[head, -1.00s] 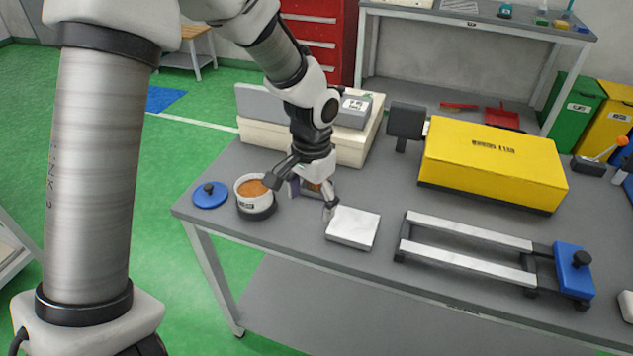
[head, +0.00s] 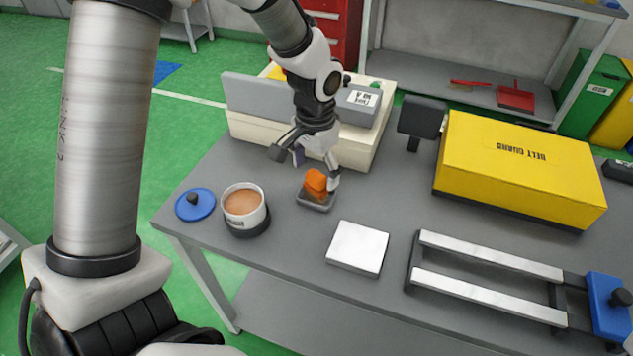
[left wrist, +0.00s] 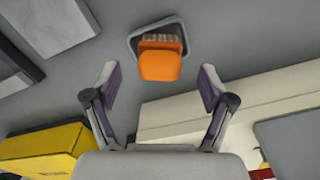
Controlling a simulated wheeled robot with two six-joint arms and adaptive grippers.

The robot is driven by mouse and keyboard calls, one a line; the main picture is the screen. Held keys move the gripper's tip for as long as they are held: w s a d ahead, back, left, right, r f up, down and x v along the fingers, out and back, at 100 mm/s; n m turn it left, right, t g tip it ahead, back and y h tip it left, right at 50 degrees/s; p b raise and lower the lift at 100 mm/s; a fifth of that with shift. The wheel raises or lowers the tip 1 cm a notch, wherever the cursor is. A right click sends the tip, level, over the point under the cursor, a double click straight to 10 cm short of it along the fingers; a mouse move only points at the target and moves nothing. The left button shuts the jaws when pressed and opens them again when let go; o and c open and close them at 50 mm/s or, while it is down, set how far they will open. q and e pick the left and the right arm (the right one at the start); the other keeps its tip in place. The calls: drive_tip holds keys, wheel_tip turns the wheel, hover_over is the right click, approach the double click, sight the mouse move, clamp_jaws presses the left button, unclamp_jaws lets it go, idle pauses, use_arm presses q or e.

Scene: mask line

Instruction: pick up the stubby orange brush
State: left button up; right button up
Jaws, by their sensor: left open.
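The stubby orange brush (head: 316,180) stands on a small dark tray (head: 318,202) on the grey bench. In the left wrist view the brush (left wrist: 160,62) shows its orange body and pale bristles against the tray (left wrist: 178,22). My left gripper (head: 306,170) is open and empty, close to the brush on its far side in the head view. In the left wrist view the fingers (left wrist: 159,90) are spread wide, and the brush lies beyond their tips, about midway between them. My right gripper is not in view.
A white pot with brown contents (head: 243,205) and a blue lid (head: 195,204) are left of the tray. A pale block (head: 357,248) is to the right. A cream box (head: 352,150) stands close behind. A yellow cover (head: 520,165) is farther right.

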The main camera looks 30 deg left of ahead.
sight(316, 175)
use_arm(q)
drive_tip(key=f, duration=0.4)
drive_tip(key=shift+w+f, duration=0.2)
drive_tip(key=shift+f, duration=0.15)
drive_tip(key=shift+r, duration=0.1)
drive_tip(key=shift+s, duration=0.15)
drive_tip(key=c, duration=1.3)
wheel_tip(316, 175, up, 10)
drive_tip(key=shift+r+p, duration=0.1)
drive_tip(key=shift+p, duration=0.25)
drive_tip(key=shift+c, duration=0.2)
drive_tip(key=o, duration=0.4)
drive_tip(key=shift+c, duration=0.9)
